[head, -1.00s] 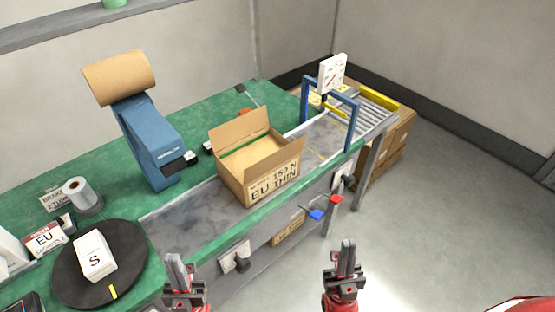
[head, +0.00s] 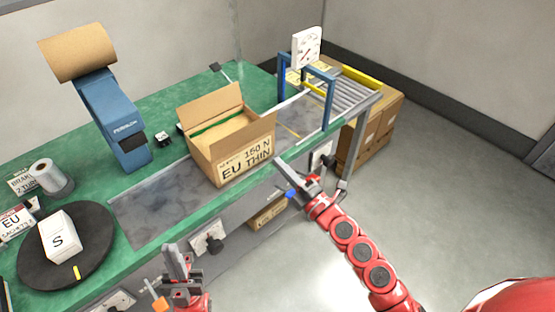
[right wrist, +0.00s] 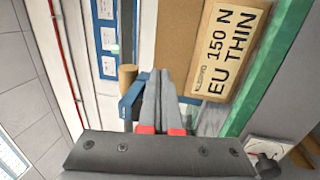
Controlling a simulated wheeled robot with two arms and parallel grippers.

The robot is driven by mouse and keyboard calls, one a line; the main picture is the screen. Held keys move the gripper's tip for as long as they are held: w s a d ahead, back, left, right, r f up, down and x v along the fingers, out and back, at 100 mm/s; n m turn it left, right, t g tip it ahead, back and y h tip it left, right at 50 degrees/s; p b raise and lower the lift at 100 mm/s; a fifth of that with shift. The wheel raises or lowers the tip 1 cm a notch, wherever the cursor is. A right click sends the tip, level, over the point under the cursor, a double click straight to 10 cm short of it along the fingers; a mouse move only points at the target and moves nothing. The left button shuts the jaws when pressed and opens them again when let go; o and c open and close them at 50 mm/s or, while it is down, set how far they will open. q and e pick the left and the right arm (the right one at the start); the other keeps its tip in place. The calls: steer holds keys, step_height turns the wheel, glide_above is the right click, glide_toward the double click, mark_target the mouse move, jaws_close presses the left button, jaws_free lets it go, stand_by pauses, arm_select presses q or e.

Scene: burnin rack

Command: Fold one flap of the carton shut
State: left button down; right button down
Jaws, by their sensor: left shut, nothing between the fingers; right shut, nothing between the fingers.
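The open brown carton (head: 202,160) stands on the grey conveyor strip of the bench. Its back flap (head: 212,108) stands up, leaning away from the opening. The front carries a label (head: 247,161) reading "150 N EU THIN", which also shows in the right wrist view (right wrist: 229,48). How the other flaps lie is hard to tell. My right gripper (head: 279,163) is shut and empty, just off the carton's front right corner; its closed fingers (right wrist: 158,85) point along the bench in the right wrist view. My left gripper (head: 172,250) is shut and empty in front of the bench, away from the carton.
A blue tape dispenser (head: 115,125) stands left of the carton. A blue gate frame (head: 328,100) with a dial (head: 306,47) spans the conveyor to the right. A black turntable (head: 95,225) with a white box (head: 58,236) sits at the left.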

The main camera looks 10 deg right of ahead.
steer(key=p, duration=0.2)
glide_toward(246, 129)
steer(key=x, duration=0.5)
steer(key=shift+w+a+r, duration=0.1)
steer(key=shift+x, duration=0.8)
